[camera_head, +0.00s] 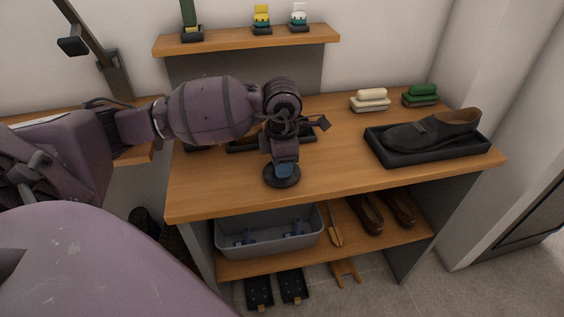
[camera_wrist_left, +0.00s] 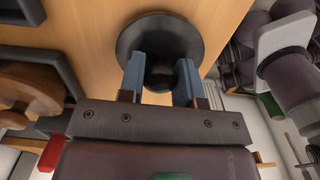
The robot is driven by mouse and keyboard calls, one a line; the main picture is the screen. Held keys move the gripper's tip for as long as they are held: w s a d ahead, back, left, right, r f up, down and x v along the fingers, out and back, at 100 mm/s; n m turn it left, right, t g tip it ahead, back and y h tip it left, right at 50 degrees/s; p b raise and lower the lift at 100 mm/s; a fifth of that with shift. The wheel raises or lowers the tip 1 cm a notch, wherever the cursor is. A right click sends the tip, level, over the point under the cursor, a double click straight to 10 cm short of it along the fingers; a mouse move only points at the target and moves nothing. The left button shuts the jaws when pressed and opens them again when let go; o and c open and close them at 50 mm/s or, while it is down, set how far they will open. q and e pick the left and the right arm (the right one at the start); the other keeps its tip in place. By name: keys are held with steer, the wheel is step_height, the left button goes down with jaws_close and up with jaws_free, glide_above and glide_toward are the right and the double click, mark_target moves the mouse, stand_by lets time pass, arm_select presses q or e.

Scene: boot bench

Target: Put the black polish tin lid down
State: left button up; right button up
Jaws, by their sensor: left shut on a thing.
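The black polish tin lid (camera_head: 270,180) is a dark round disc near the front of the wooden bench top, left of its middle. In the left wrist view the lid (camera_wrist_left: 126,45) shows as a wide disc with a round knob between my fingers. My left gripper (camera_head: 284,170) points down and its blue fingers (camera_wrist_left: 160,78) are shut on the knob. The lid is at or just above the bench top; I cannot tell if it touches. The polish tin itself is not clearly seen. My right gripper is not in view.
A black tray (camera_head: 438,157) with a black shoe (camera_head: 435,132) stands at the bench's right. White (camera_head: 371,99) and green (camera_head: 421,95) blocks lie at the back. A dark tray (camera_head: 243,145) is partly behind my arm. A grey bin (camera_head: 270,243) is below. The bench middle is clear.

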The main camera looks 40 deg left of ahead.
arm_select(q)
steer(key=shift+f, duration=0.1)
steer(key=shift+f, duration=0.1)
steer(key=o, duration=0.9)
steer(key=shift+r, duration=0.6)
step_height(320, 180, up, 11)
steer(key=shift+r+p, duration=0.15)
steer(key=shift+p, duration=0.5)
